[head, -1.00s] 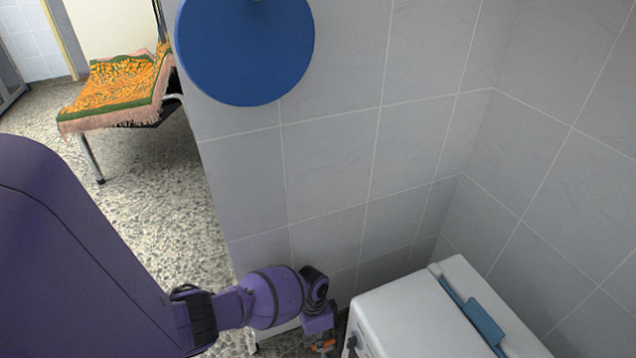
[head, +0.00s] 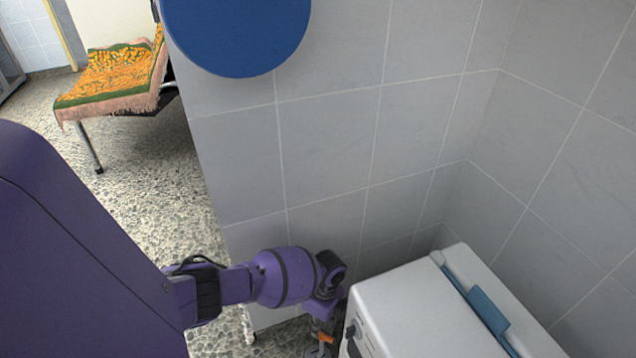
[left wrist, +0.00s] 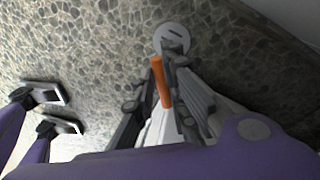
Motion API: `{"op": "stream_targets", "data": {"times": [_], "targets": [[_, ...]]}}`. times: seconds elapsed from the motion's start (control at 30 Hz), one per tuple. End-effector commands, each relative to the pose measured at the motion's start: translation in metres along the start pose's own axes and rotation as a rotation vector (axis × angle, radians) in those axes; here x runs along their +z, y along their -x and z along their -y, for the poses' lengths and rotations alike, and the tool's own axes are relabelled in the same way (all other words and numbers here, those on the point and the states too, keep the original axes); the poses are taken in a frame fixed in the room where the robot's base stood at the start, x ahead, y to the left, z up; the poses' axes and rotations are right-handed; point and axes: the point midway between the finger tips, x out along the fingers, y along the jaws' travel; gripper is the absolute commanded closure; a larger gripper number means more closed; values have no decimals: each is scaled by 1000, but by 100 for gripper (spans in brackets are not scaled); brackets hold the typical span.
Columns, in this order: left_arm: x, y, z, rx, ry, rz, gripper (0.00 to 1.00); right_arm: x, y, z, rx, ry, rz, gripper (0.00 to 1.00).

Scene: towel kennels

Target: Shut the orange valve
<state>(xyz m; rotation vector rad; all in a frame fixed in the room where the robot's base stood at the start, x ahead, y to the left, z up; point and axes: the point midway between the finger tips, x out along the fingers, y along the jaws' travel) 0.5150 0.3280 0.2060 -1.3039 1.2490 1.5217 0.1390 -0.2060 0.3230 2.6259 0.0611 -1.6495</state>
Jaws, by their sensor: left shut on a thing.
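The orange valve handle (left wrist: 160,84) is a short orange bar between the fingers of my left gripper (left wrist: 164,75) in the left wrist view. My left gripper is shut on it. In the head view the orange handle (head: 327,338) shows small near the bottom edge, at the end of my purple left arm, beside the white appliance. The valve's body and pipe are largely hidden by the fingers. My right gripper is not in view.
A white appliance (head: 420,318) with a blue strip on top stands right of my left gripper. Grey tiled walls (head: 325,150) close off the corner. A blue disc (head: 238,30) hangs on the wall. A bench with an orange cloth (head: 115,80) stands at far left; speckled floor is open.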

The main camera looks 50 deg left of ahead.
Motion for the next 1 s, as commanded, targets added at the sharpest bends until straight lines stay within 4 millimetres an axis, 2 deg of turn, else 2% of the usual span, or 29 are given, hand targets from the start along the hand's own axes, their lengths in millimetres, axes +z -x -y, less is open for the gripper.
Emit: {"op": "stream_targets", "data": {"times": [0.5,1.0], "targets": [[-3,0,4,7,-442,89,100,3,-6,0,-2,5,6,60],[-5,0,5,8,-627,124,100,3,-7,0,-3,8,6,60]]}}
